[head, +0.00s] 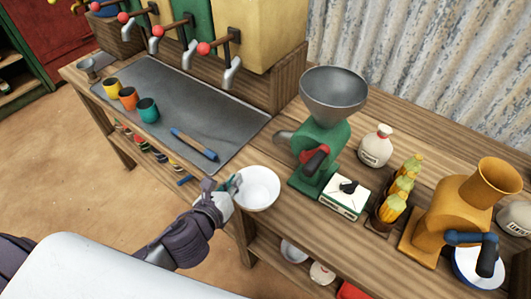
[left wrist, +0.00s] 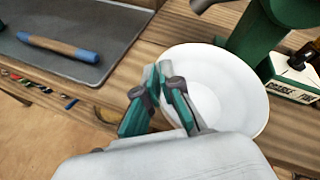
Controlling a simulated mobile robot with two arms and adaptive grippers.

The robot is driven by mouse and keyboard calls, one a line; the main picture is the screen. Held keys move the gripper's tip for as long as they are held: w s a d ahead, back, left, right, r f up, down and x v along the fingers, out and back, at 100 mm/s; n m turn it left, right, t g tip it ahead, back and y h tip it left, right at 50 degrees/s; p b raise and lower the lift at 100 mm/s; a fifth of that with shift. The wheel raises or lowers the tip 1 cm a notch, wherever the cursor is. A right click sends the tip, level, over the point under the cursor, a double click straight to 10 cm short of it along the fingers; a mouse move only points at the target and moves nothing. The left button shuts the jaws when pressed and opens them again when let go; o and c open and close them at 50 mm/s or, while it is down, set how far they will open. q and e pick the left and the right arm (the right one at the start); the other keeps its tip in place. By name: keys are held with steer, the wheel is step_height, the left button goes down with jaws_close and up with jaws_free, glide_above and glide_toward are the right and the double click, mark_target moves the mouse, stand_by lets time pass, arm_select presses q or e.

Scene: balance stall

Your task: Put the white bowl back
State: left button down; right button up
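The white bowl (head: 259,187) is at the front edge of the wooden counter, left of the green grinder. It looks upright and empty. In the left wrist view the bowl (left wrist: 230,100) fills the centre right, its near side hidden by my wrist. My left gripper (head: 231,184) is at the bowl's left rim. In the left wrist view its teal fingers (left wrist: 158,72) come close together at the rim, one on each side, and look shut on it. I cannot tell whether the bowl rests on the counter or is slightly raised. My right gripper is not in view.
Beyond are corn cobs (head: 398,195) and a yellow grinder (head: 448,215). A grey tray (head: 205,115) with cups and a blue-ended stick (head: 194,145) lies left. Another white-and-blue bowl (head: 468,281) is far right.

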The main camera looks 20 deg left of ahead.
arm_select(q)
steer(key=w, duration=0.3)
steer(key=w+p, duration=0.1)
steer(key=w, duration=0.6)
steer(key=shift+w+d+r+p, duration=0.15)
steer(key=shift+w+d+p, duration=0.05)
steer(key=shift+d+p, duration=0.15)
steer(key=w, duration=0.5)
steer(key=shift+d+p, duration=0.15)
steer(key=shift+p, duration=0.15)
steer(key=shift+w, duration=0.3)
steer(key=shift+w+f, duration=0.1)
steer(key=shift+f, duration=0.3)
step_height(320, 180, down, 2)
steer(key=shift+f, duration=0.55)
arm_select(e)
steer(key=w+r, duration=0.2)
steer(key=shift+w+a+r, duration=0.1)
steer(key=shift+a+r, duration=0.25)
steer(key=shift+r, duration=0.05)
arm_select(q)
steer(key=shift+f, duration=0.1)
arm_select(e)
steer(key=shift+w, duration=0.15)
